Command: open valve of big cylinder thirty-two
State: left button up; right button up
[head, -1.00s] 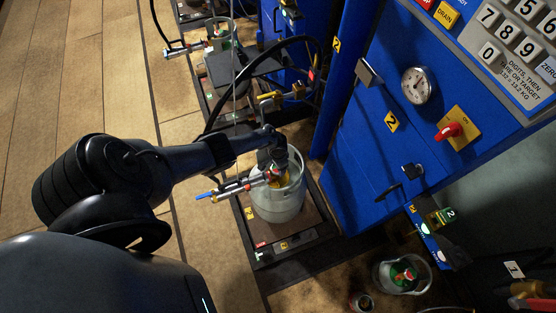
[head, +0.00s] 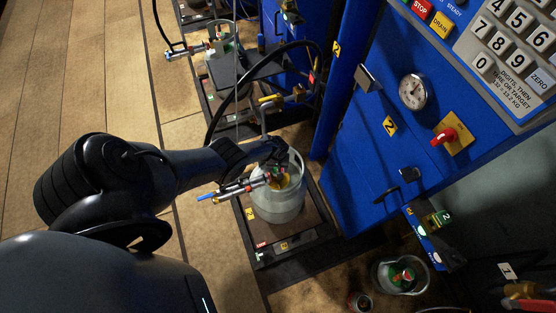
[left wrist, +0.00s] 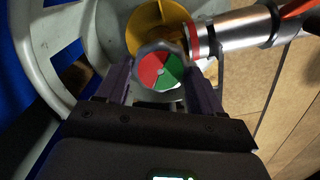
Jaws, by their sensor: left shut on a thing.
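The big grey cylinder (head: 278,208) stands upright on the scale platform (head: 318,222) in the head view. Its number is not readable. Its valve knob has a red and green face (left wrist: 160,71) in the left wrist view. My left gripper (head: 272,166) is at the cylinder's top, inside the collar (left wrist: 42,60). In the left wrist view its fingers (left wrist: 157,82) lie either side of the knob and are shut on it. A silver filling connector with a red band (left wrist: 235,33) sits beside the knob, and a yellow part (left wrist: 150,25) lies behind it. My right gripper is not seen.
A blue cabinet (head: 350,165) with a gauge (head: 414,88), red switch (head: 445,135) and keypad (head: 510,40) stands at right. A black hose (head: 235,90) arches behind the cylinder. Another cylinder (head: 222,65) stands further back. Floor at left is clear.

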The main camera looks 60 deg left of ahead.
aim_at(277, 169)
pick_arm(q)
jog(key=n, duration=0.6)
dwell(0.5)
jog(key=o, duration=1)
jog(key=shift+o, duration=0.2)
jog(key=shift+s+r, duration=0.1)
notch_tip(277, 169, up, 11)
jog(key=p, duration=1)
jog(key=shift+f, duration=0.2)
